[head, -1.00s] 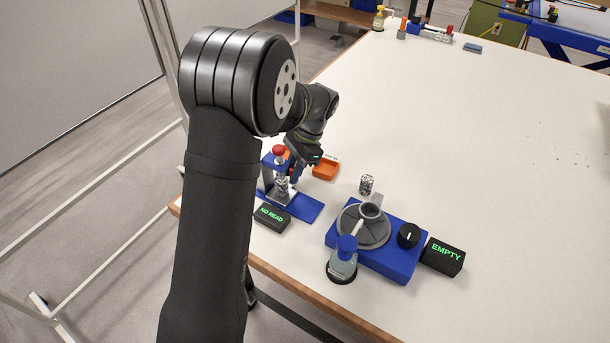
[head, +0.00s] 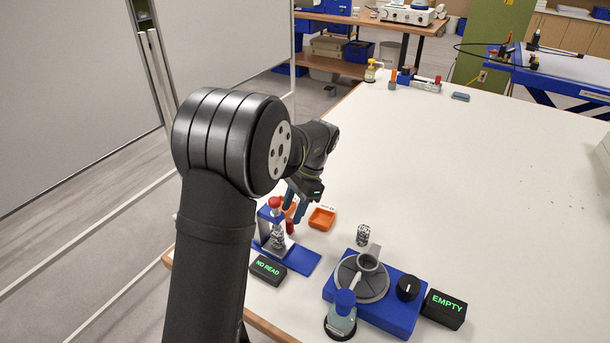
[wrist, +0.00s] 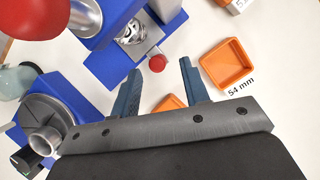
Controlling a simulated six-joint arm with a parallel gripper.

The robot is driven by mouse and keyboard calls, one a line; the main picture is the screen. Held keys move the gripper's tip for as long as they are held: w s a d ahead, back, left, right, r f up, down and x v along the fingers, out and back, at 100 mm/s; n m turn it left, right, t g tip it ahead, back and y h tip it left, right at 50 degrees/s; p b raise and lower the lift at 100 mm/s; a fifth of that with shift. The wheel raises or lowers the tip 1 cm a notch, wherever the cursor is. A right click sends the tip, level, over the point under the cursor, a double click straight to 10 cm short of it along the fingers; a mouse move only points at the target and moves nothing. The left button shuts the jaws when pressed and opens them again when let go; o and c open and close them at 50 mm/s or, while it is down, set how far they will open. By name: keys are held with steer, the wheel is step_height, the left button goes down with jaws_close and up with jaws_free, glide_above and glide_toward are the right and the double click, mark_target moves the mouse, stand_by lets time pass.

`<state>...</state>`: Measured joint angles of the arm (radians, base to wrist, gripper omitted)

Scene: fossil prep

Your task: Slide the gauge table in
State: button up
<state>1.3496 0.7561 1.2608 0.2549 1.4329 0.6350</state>
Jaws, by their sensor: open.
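The gauge (head: 303,259) is a blue stand with a red-topped plunger over a small metal table. A black-and-white patterned piece (head: 278,239) stands on the table under the plunger. The gauge table (wrist: 152,54) carries a small red knob (wrist: 157,62) at its edge, which also shows in the head view (head: 290,227). My gripper (wrist: 159,86) is open and empty, its two blue-grey fingers apart on either side of the knob's line in the wrist view. The fingers do not appear to touch the knob. In the head view my gripper (head: 297,204) is just beyond the gauge.
An orange tray (head: 322,218) lies beside the gauge, with a "54 mm" label; another orange tray is partly hidden by my gripper. A NO READ display (head: 268,268) is in front. A patterned cylinder (head: 363,235) and a blue turntable unit (head: 393,316) stand right. The table's far middle is clear.

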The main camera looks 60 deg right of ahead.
steer(key=v, duration=1.3)
steer(key=shift+f, duration=0.2)
steer(key=x, duration=1.7)
steer(key=shift+a, duration=0.15)
steer(key=o, duration=1.3)
step_height(320, 180, up, 13)
steer(key=w+a+n+g+h, duration=0.1)
steer(key=n+h, duration=0.1)
steer(key=n, duration=0.1)
step_height(320, 180, up, 11)
steer(key=n+g+h, duration=0.1)
steer(key=n+h, duration=0.1)
steer(key=n, duration=0.1)
glide_above(289, 219)
steer(key=a, duration=0.6)
steer(key=f, duration=0.9)
steer(key=shift+w+d+f, duration=0.2)
steer(key=shift+w, duration=0.05)
